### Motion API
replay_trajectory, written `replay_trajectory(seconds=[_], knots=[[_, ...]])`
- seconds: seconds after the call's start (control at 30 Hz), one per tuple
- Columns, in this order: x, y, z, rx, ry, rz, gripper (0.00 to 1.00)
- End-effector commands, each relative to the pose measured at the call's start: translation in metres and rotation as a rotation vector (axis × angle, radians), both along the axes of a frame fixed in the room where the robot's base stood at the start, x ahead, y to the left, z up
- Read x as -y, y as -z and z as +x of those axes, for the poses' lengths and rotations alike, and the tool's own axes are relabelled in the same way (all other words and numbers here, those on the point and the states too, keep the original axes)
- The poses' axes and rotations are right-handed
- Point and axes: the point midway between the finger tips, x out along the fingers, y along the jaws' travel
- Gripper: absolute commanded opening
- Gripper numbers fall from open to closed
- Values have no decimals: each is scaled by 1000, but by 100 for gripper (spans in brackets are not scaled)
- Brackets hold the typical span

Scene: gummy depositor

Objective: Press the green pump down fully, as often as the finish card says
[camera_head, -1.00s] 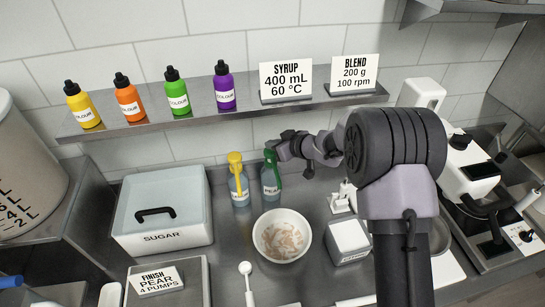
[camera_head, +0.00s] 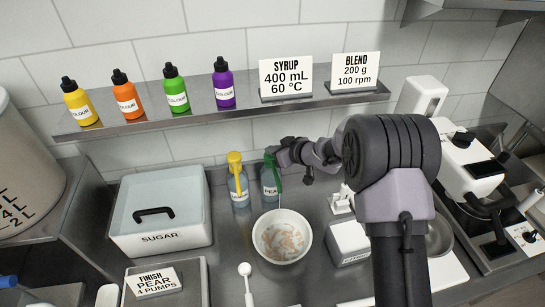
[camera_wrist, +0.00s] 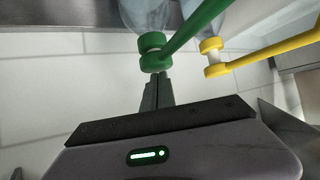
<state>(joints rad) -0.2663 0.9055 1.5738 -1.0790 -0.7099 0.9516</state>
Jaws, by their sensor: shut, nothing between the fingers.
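The green pump (camera_head: 271,160) sits on a blue-grey bottle labelled "PEA…", the rest hidden, at the back of the counter. My gripper (camera_head: 280,155) is shut and empty at the pump's top. In the wrist view, my fingertips (camera_wrist: 156,78) meet the green head (camera_wrist: 155,61), or nearly so. The green head sits close to its collar, with only a thin gap; the yellow pump (camera_wrist: 213,58) shows a longer white stem. The finish card (camera_head: 154,282) reads "FINISH PEAR 4 PUMPS". A white bowl (camera_head: 259,239) with pinkish-brown contents stands in front of the pumps.
The yellow pump bottle (camera_head: 238,185) stands just left of the green one. A sugar box (camera_head: 160,225) is farther left. A shelf (camera_head: 200,118) with colour bottles and cards runs above. A small white box (camera_head: 348,242) stands right of the bowl, and a spoon (camera_head: 246,280) lies in front.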

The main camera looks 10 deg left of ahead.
Motion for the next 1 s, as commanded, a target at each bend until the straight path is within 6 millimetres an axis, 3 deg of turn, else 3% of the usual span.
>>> replay_trajectory(seconds=[0.27,0.77,1.0], knots=[[1,4,-2,-6,-1,-3,0],[0,-34,-1,-4,-1,-3,0],[0,-34,-1,-2,-1,-2,0]])
